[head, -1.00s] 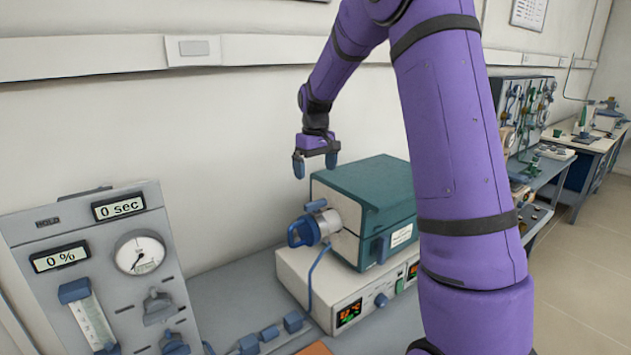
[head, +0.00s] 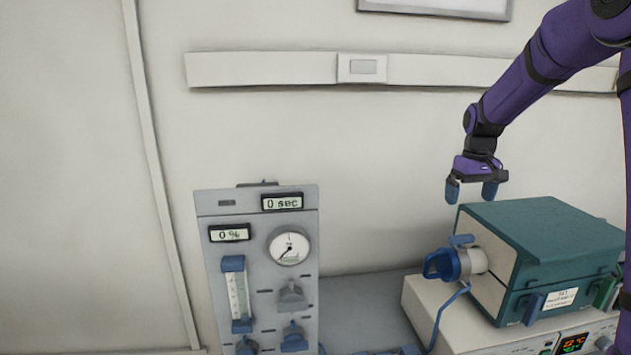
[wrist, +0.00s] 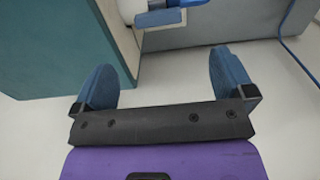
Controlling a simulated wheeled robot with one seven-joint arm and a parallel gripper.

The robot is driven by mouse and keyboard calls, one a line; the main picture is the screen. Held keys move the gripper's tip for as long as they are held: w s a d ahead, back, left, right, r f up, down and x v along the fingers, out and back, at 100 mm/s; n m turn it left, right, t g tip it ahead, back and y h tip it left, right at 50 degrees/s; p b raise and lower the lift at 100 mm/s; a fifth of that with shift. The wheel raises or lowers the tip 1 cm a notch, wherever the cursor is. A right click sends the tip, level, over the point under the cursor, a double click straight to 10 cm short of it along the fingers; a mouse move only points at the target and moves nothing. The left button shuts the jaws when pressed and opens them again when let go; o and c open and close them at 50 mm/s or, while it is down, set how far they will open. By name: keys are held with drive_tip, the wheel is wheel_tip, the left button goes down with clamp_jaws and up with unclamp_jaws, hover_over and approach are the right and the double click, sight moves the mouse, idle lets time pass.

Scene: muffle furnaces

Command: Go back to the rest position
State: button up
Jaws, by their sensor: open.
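My purple arm comes in from the right in the head view. My gripper (head: 471,190) hangs with its blue fingertips pointing down, above and behind the back left corner of the teal muffle furnace (head: 545,235). In the wrist view my gripper (wrist: 165,90) has its two blue fingers wide apart with nothing between them. The furnace's teal side (wrist: 70,45) is at the upper left of that view, beyond the fingers.
The furnace stands on a white control base (head: 425,305) with a lit display. A blue-handled cylinder (head: 455,264) sticks out of its left face, with a blue cable below. A grey gauge panel (head: 257,270) stands to the left. The wall above is mostly bare.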

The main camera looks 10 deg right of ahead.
drive_tip(key=s+a+r+t, duration=0.1)
drive_tip(key=s+a+r, duration=0.3)
drive_tip(key=s, duration=0.4)
drive_tip(key=s+a+r+t, duration=0.1)
drive_tip(key=s+a+r, duration=0.3)
drive_tip(key=s, duration=0.4)
drive_tip(key=s+a+r+t, duration=0.2)
drive_tip(key=s+a+r, duration=0.25)
drive_tip(key=s, duration=0.35)
drive_tip(key=s+a+f+t, duration=0.1)
drive_tip(key=s+a+f, duration=0.1)
drive_tip(key=s, duration=0.8)
drive_tip(key=shift+a+f+m, duration=0.2)
drive_tip(key=shift+f+m, duration=0.1)
drive_tip(key=shift+f, duration=0.2)
